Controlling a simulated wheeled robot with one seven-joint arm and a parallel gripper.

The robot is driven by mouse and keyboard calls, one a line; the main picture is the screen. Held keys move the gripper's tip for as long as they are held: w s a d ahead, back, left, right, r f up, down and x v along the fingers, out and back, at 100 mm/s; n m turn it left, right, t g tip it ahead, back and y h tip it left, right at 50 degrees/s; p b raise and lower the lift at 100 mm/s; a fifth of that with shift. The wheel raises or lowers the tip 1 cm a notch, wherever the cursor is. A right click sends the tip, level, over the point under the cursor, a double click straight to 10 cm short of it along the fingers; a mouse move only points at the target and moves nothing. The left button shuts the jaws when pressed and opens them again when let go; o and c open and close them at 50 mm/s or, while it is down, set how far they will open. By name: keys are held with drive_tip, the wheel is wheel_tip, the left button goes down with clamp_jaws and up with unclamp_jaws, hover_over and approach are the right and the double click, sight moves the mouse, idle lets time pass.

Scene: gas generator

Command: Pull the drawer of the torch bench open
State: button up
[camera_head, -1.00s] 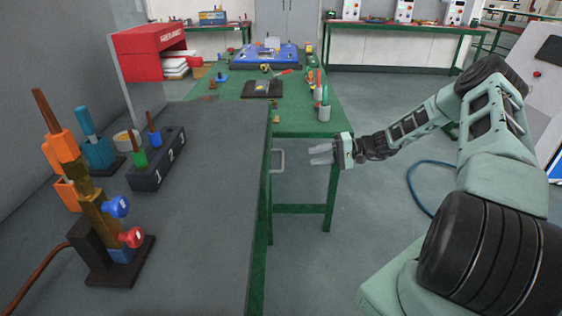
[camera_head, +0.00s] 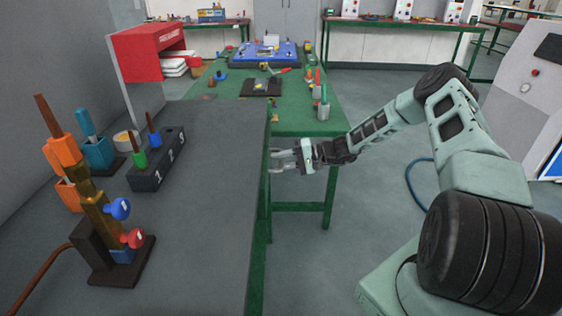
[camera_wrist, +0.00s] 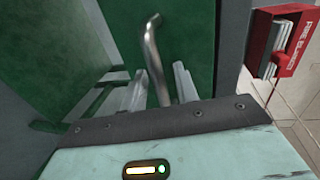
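The torch bench (camera_head: 215,225) has a dark grey top and green legs, and fills the left of the head view. Its metal drawer handle (camera_wrist: 152,50) shows in the wrist view as a bent bar against a green front (camera_wrist: 190,30). My gripper (camera_head: 275,160) is at the bench's right side, below the top's edge, and largely covers the handle in the head view. In the wrist view, my gripper (camera_wrist: 160,70) is open, with one finger on each side of the handle. A gap shows between the bar and the fingers. The drawer's edges are hard to make out.
On the bench stand a torch on a stand (camera_head: 95,205) and a numbered block (camera_head: 157,165) with coloured tools. A green table (camera_head: 300,118) with tools lies beyond. A red box (camera_head: 150,50) hangs at the left. The floor right of the bench (camera_head: 365,190) is clear.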

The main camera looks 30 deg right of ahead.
clamp_jaws()
drive_tip(key=f+b+v, duration=0.2)
drive_tip(key=v, duration=1.2)
drive_tip(key=d+f+b+v, duration=0.1)
drive_tip(key=f+b+v, duration=0.1)
drive_tip(key=v, duration=1.2)
drive_tip(key=shift+s+d+f, duration=0.2)
drive_tip(key=shift+s+f, duration=0.25)
drive_tip(key=shift+f, duration=0.4)
unclamp_jaws()
drive_tip(key=shift+d, duration=0.1)
drive_tip(key=b+v, duration=0.2)
drive_tip(key=v, duration=1.5)
